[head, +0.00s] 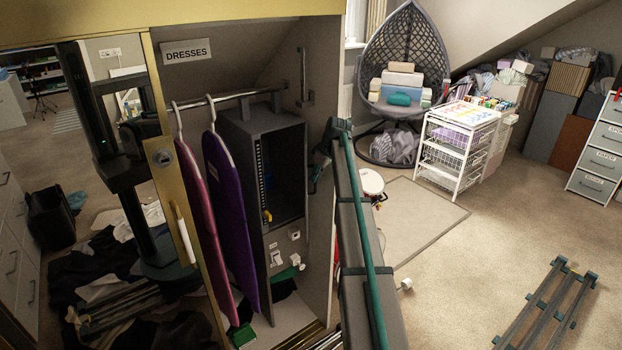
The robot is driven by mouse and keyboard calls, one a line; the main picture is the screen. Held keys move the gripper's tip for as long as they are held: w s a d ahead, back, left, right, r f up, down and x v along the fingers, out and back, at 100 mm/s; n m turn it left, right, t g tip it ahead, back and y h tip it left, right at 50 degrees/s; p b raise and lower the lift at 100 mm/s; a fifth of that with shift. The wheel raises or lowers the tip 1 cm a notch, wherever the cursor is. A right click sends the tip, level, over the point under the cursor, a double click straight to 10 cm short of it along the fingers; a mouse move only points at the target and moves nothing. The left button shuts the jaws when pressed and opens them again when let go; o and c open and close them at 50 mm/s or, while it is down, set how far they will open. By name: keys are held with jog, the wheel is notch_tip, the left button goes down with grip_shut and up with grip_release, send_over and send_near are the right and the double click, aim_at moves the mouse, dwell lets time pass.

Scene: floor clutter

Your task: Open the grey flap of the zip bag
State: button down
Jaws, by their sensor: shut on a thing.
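The zip bag (236,165) is a tall grey box-like bag inside the wardrobe, behind the hanging garment covers. A pale toothed zip strip with a yellow tab (267,216) runs down the left of its front. The front, where the grey flap (284,170) belongs, looks dark, and I cannot tell how far the flap stands open. My gripper (315,184) is small and dark at the bag's right front edge, beside the wardrobe's right wall. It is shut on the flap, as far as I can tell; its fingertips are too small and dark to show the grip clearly.
Pink (190,170) and purple (232,215) garment covers hang left of the bag from a rail. A mirrored door (175,215) stands further left. White sockets and a switch (277,258) sit below the bag. A white drawer trolley (458,150) and open carpet lie right.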

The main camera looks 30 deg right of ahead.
jog(key=shift+d, duration=0.55)
jog(key=shift+w+r, duration=0.1)
jog(key=c, duration=1.4)
grip_release()
jog(key=shift+c, duration=0.2)
jog(key=v, duration=1.2)
jog(key=shift+d, duration=0.1)
